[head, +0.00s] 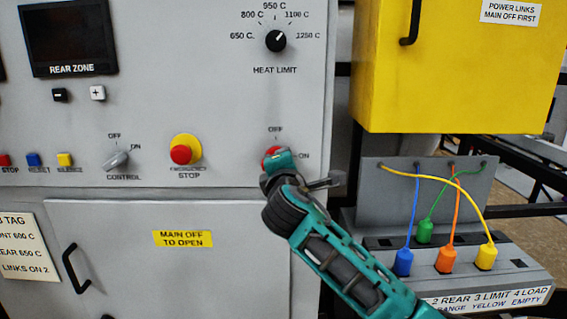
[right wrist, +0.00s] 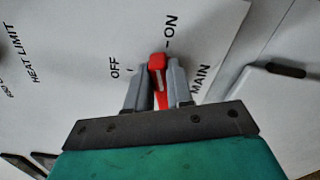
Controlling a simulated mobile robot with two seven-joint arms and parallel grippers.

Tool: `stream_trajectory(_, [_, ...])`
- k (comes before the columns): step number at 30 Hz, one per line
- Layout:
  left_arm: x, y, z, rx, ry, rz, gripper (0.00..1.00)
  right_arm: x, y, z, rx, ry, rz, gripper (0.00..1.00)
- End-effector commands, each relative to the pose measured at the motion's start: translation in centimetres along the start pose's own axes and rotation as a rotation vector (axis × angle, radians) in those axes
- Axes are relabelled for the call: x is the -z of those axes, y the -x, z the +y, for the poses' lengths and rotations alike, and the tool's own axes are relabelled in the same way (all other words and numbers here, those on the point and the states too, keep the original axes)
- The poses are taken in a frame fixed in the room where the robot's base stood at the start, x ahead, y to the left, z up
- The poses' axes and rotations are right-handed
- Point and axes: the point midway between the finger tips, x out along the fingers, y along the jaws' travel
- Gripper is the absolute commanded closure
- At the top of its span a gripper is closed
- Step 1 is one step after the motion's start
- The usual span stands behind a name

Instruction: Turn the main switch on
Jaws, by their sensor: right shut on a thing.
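The main switch (head: 270,156) is a red handle on the grey panel, under an OFF mark and left of an ON mark. It is mostly hidden behind my right gripper (head: 280,163) in the head view. In the right wrist view the red handle (right wrist: 158,75) with a white line stands between the two grey fingers of my right gripper (right wrist: 157,88), which is shut on it. The handle's tip appears to lie between the OFF and ON marks. My left gripper is not in view.
To the left are the red emergency stop (head: 181,154) and control knob (head: 117,160). The heat limit knob (head: 276,41) is above. A yellow box (head: 450,70) and a link block (head: 400,287) with coloured cables are at right. A door handle (head: 74,268) is lower left.

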Motion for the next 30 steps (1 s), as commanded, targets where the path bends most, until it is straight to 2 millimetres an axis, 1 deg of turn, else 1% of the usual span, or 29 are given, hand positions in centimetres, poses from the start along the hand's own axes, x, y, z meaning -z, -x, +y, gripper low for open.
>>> stream_trajectory(6, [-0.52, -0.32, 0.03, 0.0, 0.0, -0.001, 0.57, -0.01, -0.02, -0.25, -0.002, -0.172, -0.001, 1.0])
stream_trajectory(12, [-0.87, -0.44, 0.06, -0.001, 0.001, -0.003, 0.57, -0.01, -0.03, -0.38, -0.003, -0.282, -0.002, 1.0])
stream_trajectory(21, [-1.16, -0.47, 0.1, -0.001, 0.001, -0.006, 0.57, -0.04, -0.04, -0.42, -0.004, -0.36, -0.002, 1.0])
stream_trajectory(30, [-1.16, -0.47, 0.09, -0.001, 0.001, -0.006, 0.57, -0.05, -0.04, -0.38, -0.004, -0.371, -0.002, 1.0])
